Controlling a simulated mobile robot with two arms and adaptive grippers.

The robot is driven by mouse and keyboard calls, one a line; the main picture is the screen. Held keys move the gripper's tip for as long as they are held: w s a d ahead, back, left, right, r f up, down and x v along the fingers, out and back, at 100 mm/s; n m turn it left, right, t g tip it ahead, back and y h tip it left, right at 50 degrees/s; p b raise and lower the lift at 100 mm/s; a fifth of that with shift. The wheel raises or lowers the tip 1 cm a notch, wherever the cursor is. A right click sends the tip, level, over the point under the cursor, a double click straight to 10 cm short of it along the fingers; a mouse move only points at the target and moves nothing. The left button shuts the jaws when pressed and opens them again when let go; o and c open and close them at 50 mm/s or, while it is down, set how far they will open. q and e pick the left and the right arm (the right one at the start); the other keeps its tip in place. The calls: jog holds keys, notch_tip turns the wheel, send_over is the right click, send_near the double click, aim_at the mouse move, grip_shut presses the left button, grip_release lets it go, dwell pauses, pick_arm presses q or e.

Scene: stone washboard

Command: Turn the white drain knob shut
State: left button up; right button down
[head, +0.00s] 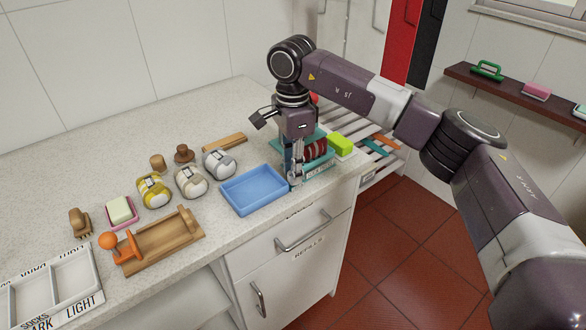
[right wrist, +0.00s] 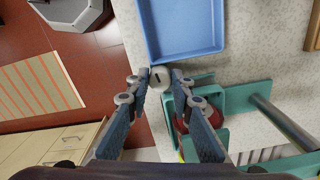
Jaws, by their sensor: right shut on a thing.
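The white drain knob (right wrist: 158,77) shows in the right wrist view as a small round cap with a dark line on it. It sits between the near side of the blue tray and the teal frame. My right gripper (right wrist: 160,83) is shut on it, with a fingertip on either side. In the head view my right gripper (head: 294,180) points down at the tray's right end, and I cannot make out the knob clearly there. My left gripper is not in view.
The blue tray (head: 257,188) lies left of my right gripper. A teal frame (head: 321,171) with dark red discs stands close on its right, by a green block (head: 340,145). Several cloth rolls, a wooden board (head: 160,243) and a divided white tray (head: 45,290) lie farther left.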

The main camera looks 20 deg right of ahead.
jog(key=shift+w+m, duration=0.1)
jog(key=shift+m, duration=1)
jog(key=shift+r, duration=0.1)
jog(key=c, duration=1.7)
grip_release()
